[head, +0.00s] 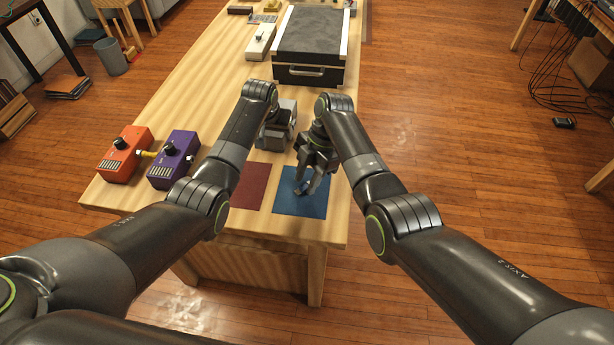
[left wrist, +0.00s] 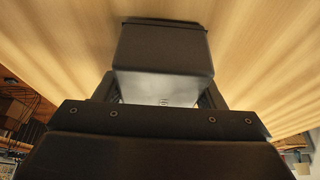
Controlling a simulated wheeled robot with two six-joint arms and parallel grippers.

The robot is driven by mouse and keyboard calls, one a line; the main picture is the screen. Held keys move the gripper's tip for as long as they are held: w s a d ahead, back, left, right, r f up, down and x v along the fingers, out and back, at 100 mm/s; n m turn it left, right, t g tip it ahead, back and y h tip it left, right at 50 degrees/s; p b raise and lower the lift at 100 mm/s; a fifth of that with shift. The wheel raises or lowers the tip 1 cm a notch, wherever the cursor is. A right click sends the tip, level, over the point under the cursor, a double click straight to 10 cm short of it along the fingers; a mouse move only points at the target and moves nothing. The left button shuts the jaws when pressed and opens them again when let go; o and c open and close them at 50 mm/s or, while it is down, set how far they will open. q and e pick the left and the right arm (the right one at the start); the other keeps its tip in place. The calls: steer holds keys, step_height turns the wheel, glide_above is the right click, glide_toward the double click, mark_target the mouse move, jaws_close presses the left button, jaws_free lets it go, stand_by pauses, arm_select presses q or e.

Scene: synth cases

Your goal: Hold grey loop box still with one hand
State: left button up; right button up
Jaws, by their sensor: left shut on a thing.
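The grey loop box (head: 289,108) stands on the wooden table, partly hidden behind my left arm and gripper. My left gripper (head: 273,133) is shut on it. In the left wrist view the box (left wrist: 163,48) fills the space ahead of the gripper, dark on top with a paler near face, against the table's wood. My right gripper (head: 308,188) points down over the blue mat (head: 290,206), close to it; its fingers look apart with nothing visible between them.
An orange pedal (head: 124,155) and a purple pedal (head: 173,160) stand at the left, with a yellow plug piece (head: 146,154) between them. A maroon mat (head: 250,187) lies beside the blue one. A black case (head: 310,45) and a white pedal (head: 260,41) are farther back.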

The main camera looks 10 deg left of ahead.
steer(key=shift+o, duration=0.5)
steer(key=v, duration=1.2)
arm_select(q)
steer(key=o, duration=1.3)
steer(key=shift+c, duration=0.2)
steer(key=shift+r, duration=0.1)
